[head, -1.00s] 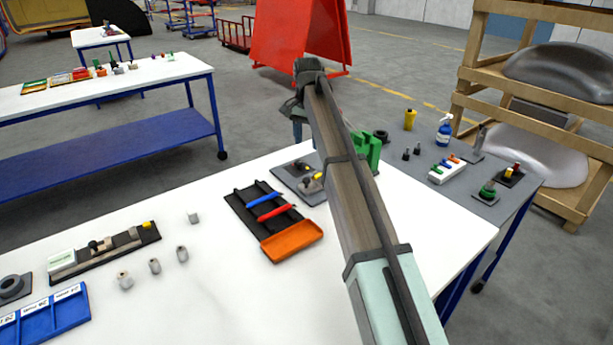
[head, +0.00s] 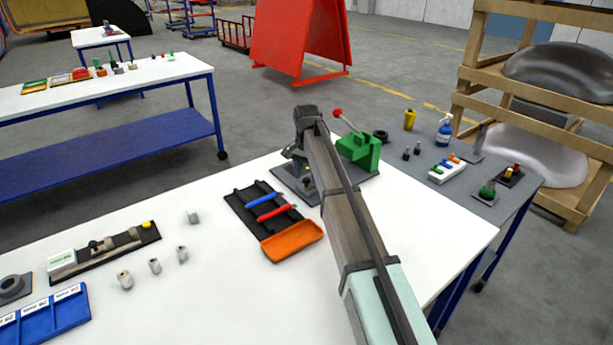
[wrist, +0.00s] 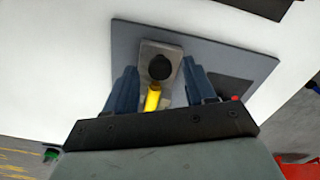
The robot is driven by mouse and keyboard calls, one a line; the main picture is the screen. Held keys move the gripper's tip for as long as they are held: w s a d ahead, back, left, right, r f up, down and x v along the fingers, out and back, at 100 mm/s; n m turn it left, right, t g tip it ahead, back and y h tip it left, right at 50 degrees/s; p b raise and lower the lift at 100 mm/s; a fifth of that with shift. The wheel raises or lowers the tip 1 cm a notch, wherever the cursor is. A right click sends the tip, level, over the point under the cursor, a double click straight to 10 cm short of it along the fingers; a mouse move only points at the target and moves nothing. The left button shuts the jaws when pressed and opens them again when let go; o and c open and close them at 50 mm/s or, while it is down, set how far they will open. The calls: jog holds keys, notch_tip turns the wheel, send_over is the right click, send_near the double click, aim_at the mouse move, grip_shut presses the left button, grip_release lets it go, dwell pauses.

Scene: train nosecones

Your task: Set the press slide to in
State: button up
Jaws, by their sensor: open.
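In the wrist view, a metal slide piece with a round black knob (wrist: 161,67) lies on a grey base plate (wrist: 225,62). A yellow part (wrist: 152,97) sits just below the knob. My gripper (wrist: 160,80) is open, with one blue-grey finger on each side of the knob and yellow part. I cannot tell whether the fingers touch them. In the head view, my arm hides most of the slide, and the plate (head: 283,182) shows beside it. A green press body (head: 359,150) with a red-ball lever (head: 338,113) stands right of my wrist.
A black tray (head: 240,212) with blue and red tools and an orange bin (head: 292,241) lies left of my arm. A grey mat (head: 480,205) to the right holds a spray bottle (head: 444,130) and small parts. The white table's front middle is clear.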

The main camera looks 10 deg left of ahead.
jog(key=shift+f, duration=0.35)
grip_shut()
dwell(0.4)
